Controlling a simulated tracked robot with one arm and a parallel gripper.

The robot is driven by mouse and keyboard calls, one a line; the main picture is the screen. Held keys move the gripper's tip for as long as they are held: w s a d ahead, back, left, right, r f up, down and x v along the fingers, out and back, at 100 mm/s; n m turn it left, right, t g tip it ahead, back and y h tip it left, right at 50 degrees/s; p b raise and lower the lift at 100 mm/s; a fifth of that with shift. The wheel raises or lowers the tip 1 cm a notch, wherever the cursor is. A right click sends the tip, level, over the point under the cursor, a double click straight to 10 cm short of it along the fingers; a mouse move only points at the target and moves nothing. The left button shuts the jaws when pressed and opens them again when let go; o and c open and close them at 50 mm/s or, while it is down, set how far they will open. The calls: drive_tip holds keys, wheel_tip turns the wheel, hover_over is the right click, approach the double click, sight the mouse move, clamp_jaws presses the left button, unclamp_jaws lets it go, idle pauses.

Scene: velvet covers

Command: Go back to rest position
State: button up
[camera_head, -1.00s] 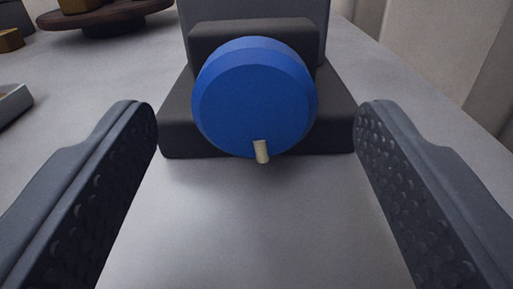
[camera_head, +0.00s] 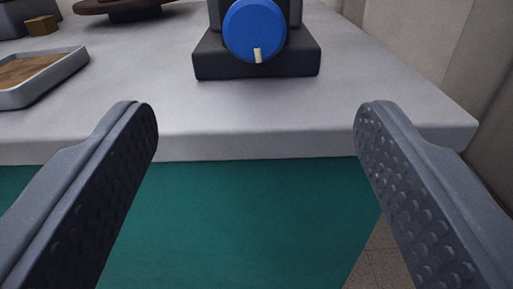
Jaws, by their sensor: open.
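My gripper (camera_head: 256,118) is open and empty, with its two dark, dimpled fingers wide apart at the left and right of the picture. It is in front of the table's front edge, and nothing is between the fingers. Ahead of it, a blue round knob (camera_head: 254,27) with a pale mark low on its face sits on a dark block with a wide base (camera_head: 256,62). The knob is well clear of the fingers. The top of the block is cut off by the picture edge.
The grey tabletop (camera_head: 330,120) has a teal front (camera_head: 240,220) below its edge. A shallow tray with a brown inside (camera_head: 72,66) stands at the left. A small wooden block (camera_head: 42,25) and a dark round stand (camera_head: 130,10) are behind. A pale wall (camera_head: 430,50) is at the right.

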idle(0.4)
drive_tip(key=s+r+g+p, duration=0.1)
drive_tip(key=s+r+p, duration=0.1)
drive_tip(key=r, duration=1.5)
drive_tip(key=s+r+p, duration=0.2)
drive_tip(key=r, duration=1.5)
drive_tip(key=s+d+r+g+p, duration=0.1)
drive_tip(key=s+r+p, duration=0.1)
drive_tip(key=s+r, duration=1.8)
drive_tip(key=shift+s+r+g, duration=0.3)
drive_tip(key=shift+s+r, duration=0.1)
drive_tip(key=shift+r, duration=0.35)
